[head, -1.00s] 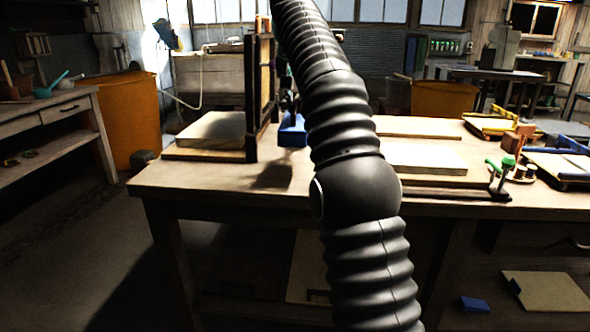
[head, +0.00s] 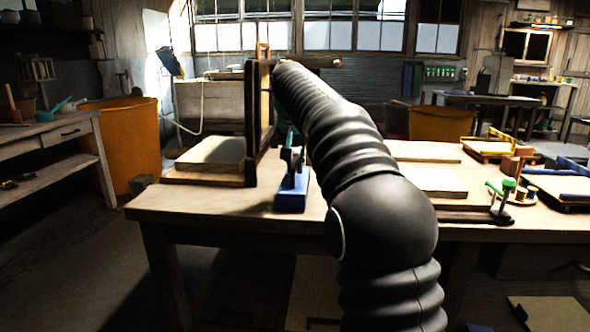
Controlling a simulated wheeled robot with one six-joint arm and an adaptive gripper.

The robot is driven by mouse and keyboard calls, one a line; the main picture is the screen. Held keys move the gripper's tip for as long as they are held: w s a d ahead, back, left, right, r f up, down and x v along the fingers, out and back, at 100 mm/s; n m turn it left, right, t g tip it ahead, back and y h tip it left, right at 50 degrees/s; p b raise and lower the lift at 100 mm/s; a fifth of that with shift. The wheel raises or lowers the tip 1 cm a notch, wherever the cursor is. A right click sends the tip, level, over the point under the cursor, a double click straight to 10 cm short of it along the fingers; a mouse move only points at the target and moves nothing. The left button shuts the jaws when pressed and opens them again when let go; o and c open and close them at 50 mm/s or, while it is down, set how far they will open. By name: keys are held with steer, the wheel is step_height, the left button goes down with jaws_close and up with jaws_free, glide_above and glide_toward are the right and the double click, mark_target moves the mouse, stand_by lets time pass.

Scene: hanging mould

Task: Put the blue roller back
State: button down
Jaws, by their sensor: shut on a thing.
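The blue roller (head: 292,199) shows as a blue block with dark parts above it, just left of my arm in the head view. It is low over the worktable (head: 230,200), right of the upright wooden frame; I cannot tell whether it touches the table. My gripper (head: 291,163) is small and dark above the blue part, partly hidden by my arm, and shut on the blue roller. Its fingertips are hard to make out.
A pale board (head: 215,152) lies left of the upright frame (head: 251,120). Another board (head: 433,181) lies right of my arm. A green-handled tool (head: 505,188), a yellow tray (head: 488,148) and a blue-edged tray (head: 570,180) stand at the right. The table's front left is clear.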

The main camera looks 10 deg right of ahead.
steer(key=shift+f, duration=0.5)
steer(key=shift+s+f+b, duration=0.1)
steer(key=shift+f+b, duration=0.2)
steer(key=shift+f, duration=0.15)
steer(key=c, duration=1.2)
jaws_free()
steer(key=shift+r, duration=0.1)
